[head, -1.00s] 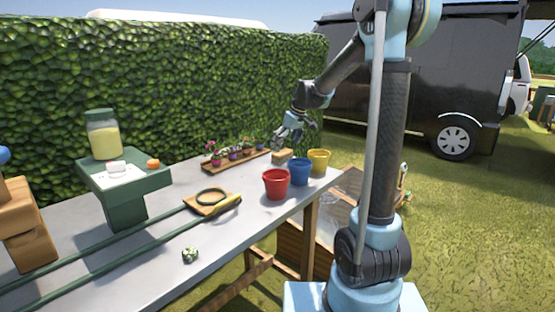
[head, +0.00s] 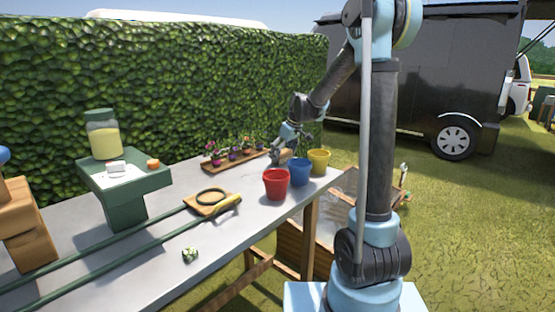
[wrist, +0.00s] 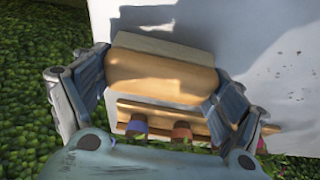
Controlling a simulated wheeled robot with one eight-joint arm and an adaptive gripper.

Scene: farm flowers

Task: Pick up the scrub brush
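The scrub brush, a wooden block with a pale grey-white side, lies at the far end of the table. In the wrist view the brush (wrist: 160,75) fills the space between my fingers. In the head view it is mostly hidden behind my gripper (head: 278,156) and near the blue bucket. In the wrist view my gripper (wrist: 163,80) has one finger on each side of the brush. The fingers are spread, and their tips come close to the brush's ends. I cannot tell whether they touch it.
Red (head: 276,184), blue (head: 299,172) and yellow (head: 319,161) buckets stand close by at the table edge. A wooden tray (head: 212,167) of small potted flowers lies beside the brush along the hedge (head: 150,70).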

